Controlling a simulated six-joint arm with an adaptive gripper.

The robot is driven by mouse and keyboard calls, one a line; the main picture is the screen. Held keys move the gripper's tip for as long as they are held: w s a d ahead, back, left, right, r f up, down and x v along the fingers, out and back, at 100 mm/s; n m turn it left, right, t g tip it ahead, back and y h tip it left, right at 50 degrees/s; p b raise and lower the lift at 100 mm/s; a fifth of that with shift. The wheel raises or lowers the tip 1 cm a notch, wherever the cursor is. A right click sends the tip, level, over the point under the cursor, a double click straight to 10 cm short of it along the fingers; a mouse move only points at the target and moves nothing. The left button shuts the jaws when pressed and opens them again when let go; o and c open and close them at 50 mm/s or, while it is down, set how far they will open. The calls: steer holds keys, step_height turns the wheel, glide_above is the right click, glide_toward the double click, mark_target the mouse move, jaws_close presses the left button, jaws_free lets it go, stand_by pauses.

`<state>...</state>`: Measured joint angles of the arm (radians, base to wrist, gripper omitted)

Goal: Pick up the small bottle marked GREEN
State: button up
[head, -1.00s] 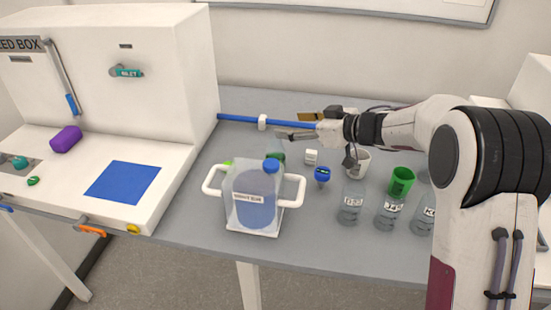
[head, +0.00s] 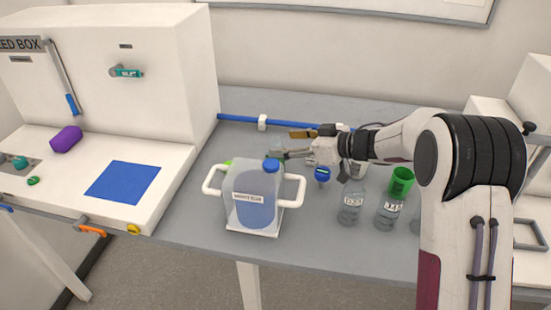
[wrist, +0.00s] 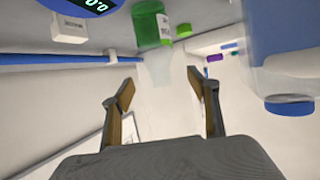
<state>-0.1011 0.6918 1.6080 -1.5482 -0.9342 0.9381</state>
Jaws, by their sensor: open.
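The small green bottle (wrist: 150,22), with a white label and a pale translucent top, is at the upper middle of the wrist view. Its top points between my gripper's two fingers (wrist: 160,88), which are apart with nothing held. The label's text is too small to read. In the head view my gripper (head: 287,154) is low over the bench, just behind the blue-capped jug. There the green bottle is mostly hidden by the gripper and the jug.
The handled jug (head: 254,198) stands directly in front of my gripper; its blue cap (wrist: 290,105) is close in the wrist view. A blue rail (head: 238,118) runs behind.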

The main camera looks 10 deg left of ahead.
steer(key=shift+f, duration=1.45)
steer(key=shift+f, duration=0.15)
steer(key=shift+f, duration=0.55)
steer(key=shift+x, duration=2.5)
steer(key=shift+r, duration=0.1)
steer(key=c, duration=1.3)
